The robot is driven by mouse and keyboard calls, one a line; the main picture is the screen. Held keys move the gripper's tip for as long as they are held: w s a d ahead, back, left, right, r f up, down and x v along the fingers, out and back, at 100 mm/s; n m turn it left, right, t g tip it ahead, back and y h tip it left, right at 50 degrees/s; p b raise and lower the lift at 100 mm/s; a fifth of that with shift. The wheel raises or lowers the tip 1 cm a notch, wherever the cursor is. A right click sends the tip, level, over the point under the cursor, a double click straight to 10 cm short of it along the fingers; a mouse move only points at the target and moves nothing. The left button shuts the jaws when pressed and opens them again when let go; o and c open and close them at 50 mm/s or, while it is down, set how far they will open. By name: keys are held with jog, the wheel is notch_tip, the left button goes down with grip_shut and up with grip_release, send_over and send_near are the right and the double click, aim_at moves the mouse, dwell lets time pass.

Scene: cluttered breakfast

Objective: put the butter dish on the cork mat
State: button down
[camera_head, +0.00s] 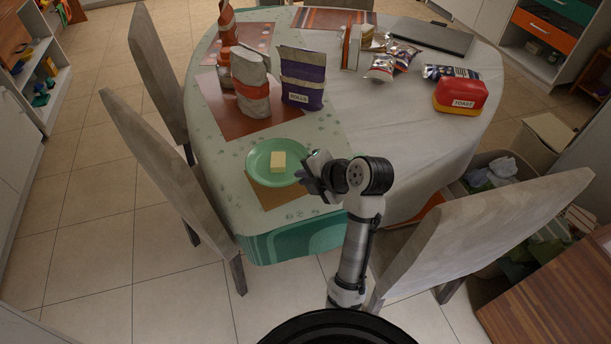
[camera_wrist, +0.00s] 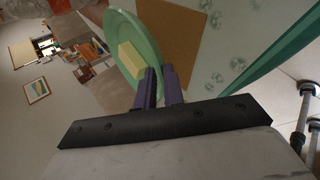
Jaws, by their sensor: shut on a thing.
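The butter dish is a round green plate (camera_head: 258,170) with a pale yellow block of butter (camera_head: 278,161) on it. My gripper (camera_head: 306,174) is at the plate's right edge, shut on its rim. In the wrist view, the two fingers (camera_wrist: 160,86) close on the edge of the green dish (camera_wrist: 112,28), with the butter (camera_wrist: 131,60) just beyond. The brown cork mat (camera_head: 272,197) shows below the dish's near edge, partly hidden by it. It also shows in the wrist view (camera_wrist: 178,45). I cannot tell whether the dish touches the mat.
Paper bags, a purple rolls bag (camera_head: 302,80) and an orange-wrapped one (camera_head: 250,88), stand behind the dish on a reddish placemat (camera_head: 220,112). A red toast box (camera_head: 460,97) and snack packets stand at the right. The table's right-middle is clear. Chairs flank the table.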

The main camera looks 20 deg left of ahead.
jog(key=shift+f+b, duration=2)
jog(key=shift+f, duration=0.4)
jog(key=shift+f, duration=0.2)
jog(key=c, duration=1.8)
grip_release()
jog(key=shift+c, duration=0.2)
jog(key=shift+s+d+r, duration=0.1)
jog(key=shift+d+r, duration=0.15)
jog(key=shift+r, duration=0.05)
jog(key=shift+p+v, duration=0.4)
jog(key=shift+v, duration=1.1)
